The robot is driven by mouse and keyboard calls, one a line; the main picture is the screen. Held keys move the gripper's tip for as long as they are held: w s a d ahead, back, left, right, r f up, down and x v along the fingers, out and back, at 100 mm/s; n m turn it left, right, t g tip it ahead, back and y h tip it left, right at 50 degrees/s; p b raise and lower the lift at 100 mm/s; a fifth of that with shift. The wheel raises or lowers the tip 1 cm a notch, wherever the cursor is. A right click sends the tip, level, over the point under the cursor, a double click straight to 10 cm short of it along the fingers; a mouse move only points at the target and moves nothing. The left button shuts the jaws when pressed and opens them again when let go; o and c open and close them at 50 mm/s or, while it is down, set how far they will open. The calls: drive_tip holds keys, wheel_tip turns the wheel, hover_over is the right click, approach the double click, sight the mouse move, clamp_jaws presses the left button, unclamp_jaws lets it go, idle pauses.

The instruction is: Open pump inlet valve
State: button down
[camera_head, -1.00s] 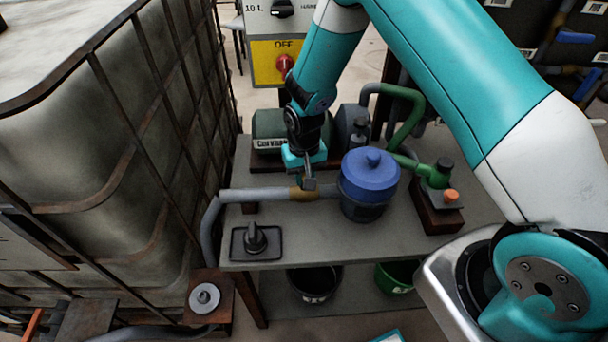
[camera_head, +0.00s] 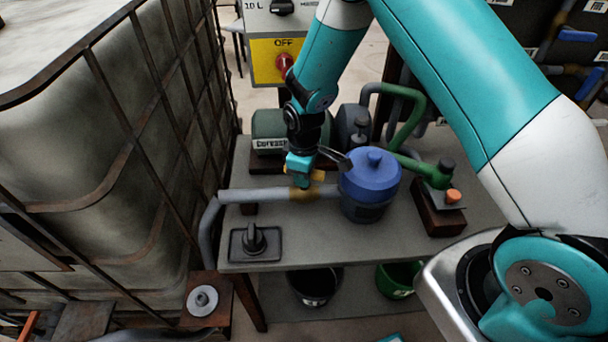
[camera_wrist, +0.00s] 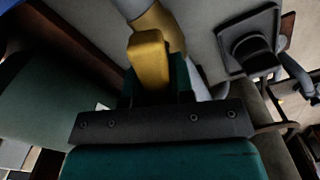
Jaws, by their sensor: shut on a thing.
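The pump inlet valve has a brass-coloured body (camera_head: 303,193) in the grey pipe (camera_head: 262,194), left of the blue-lidded strainer pot (camera_head: 370,175). Its yellow handle (camera_head: 318,175) shows just above the body. In the wrist view the yellow handle (camera_wrist: 149,48) stands between the finger ends, with the valve body (camera_wrist: 158,20) beyond it. My gripper (camera_head: 301,168) is shut on this handle, close above the pipe. The fingers hide the handle's lower part in the wrist view.
A black knob on a square plate (camera_head: 255,243) sits at the bench's front left. A green pipe (camera_head: 412,165) and an orange-topped block (camera_head: 440,212) stand right of the pot. The caged tank (camera_head: 110,130) is close on the left. Two buckets stand below.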

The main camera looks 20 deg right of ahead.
drive_tip(key=shift+n, duration=2.2)
drive_tip(key=c, duration=1)
unclamp_jaws()
wheel_tip(320, 180, up, 18)
drive_tip(key=shift+f+b, duration=0.25)
drive_tip(key=shift+b, duration=0.55)
drive_tip(key=shift+a, duration=0.1)
